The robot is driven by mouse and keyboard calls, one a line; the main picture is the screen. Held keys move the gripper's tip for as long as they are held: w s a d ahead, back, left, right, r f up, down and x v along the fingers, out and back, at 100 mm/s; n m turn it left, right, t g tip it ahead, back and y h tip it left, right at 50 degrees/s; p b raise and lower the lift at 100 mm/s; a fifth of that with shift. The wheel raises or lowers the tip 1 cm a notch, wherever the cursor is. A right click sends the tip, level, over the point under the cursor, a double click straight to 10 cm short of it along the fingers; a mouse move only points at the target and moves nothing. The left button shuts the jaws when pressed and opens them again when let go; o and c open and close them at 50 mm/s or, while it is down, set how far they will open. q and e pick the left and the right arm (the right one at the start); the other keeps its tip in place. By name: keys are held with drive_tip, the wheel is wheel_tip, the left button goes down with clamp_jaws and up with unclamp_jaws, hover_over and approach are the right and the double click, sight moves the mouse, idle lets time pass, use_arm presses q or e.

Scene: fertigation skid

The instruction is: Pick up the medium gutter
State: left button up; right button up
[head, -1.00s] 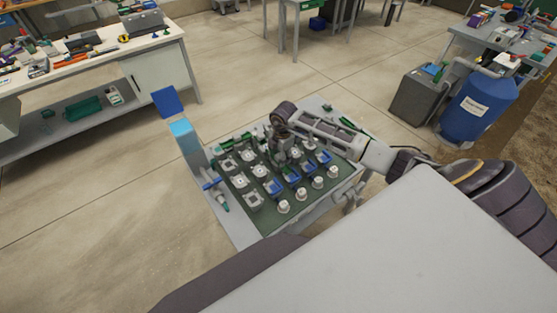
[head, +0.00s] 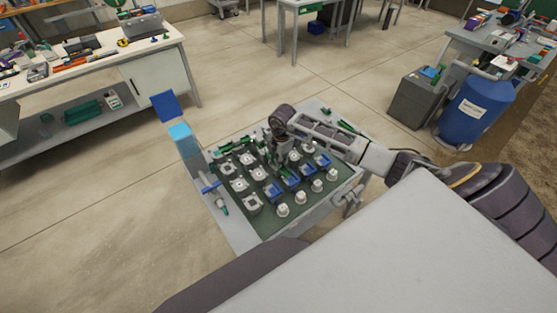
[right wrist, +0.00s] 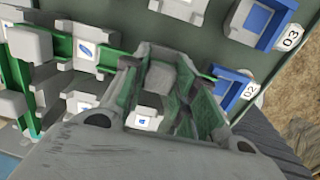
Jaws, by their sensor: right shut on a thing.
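My right gripper (head: 281,162) is over the middle of the dark green board (head: 240,221), among its fixtures. In the right wrist view, the gripper (right wrist: 160,105) is shut, with green channel-like pieces between and beside its grey fingers. The piece it grips looks like a green gutter, but the fingers hide most of it and I cannot tell its size. A green strip (right wrist: 62,47) runs through grey blocks at the left of the wrist view. My left gripper is not in view.
Blue brackets (right wrist: 236,88) and several white pegs (head: 283,210) stand close around the gripper. A white workbench (head: 90,55) is at upper left, a blue barrel (head: 477,108) at right. Open floor lies between.

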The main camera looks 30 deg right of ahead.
wheel_tip(320, 180, up, 10)
drive_tip(key=b, duration=0.1)
idle(0.5)
drive_tip(key=shift+a+f+n, duration=0.1)
drive_tip(key=shift+n, duration=0.3)
idle(0.4)
